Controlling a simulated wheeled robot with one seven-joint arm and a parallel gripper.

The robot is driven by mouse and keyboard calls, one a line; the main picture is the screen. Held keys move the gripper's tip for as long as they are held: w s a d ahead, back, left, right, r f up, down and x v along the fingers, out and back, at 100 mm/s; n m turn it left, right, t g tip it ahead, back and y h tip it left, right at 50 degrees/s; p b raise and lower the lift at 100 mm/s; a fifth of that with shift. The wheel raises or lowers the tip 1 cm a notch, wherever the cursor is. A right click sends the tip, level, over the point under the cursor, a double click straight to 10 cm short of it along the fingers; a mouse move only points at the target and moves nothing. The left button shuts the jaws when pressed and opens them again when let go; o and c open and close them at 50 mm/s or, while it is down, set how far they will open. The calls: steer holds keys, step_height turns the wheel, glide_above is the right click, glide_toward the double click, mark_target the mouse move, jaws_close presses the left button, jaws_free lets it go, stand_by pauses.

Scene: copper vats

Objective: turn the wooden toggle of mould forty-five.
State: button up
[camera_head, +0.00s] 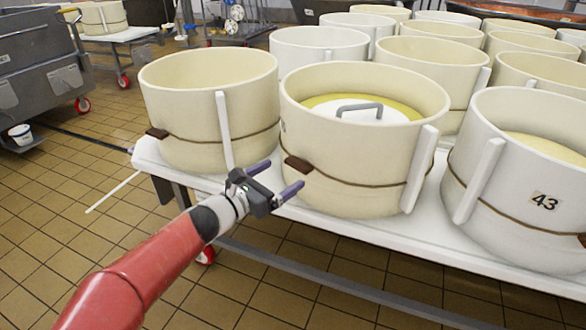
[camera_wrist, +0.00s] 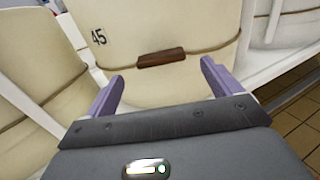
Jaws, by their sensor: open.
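Mould forty-five (camera_head: 350,172) is a cream round tub with a dark cord around it. It holds a yellowish content and a white disc with a grey handle. In the wrist view the toggle shows between and just beyond the fingertips (camera_wrist: 162,70). I cannot tell whether they touch the mould.
An empty cream mould (camera_head: 208,109) with its own toggle (camera_head: 157,133) stands at the left. Mould 43 (camera_head: 522,190) stands at the right. Several more moulds fill the white table (camera_head: 355,235) behind. A grey wheeled cart (camera_head: 38,70) stands far left. The tiled floor in front is free.

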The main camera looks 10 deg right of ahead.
mark_target(294, 167)
steer(key=x, duration=0.5)
steer(key=shift+w+d, duration=0.1)
steer(key=shift+d, duration=0.1)
steer(key=shift+f, duration=0.1)
steer(key=c, duration=1)
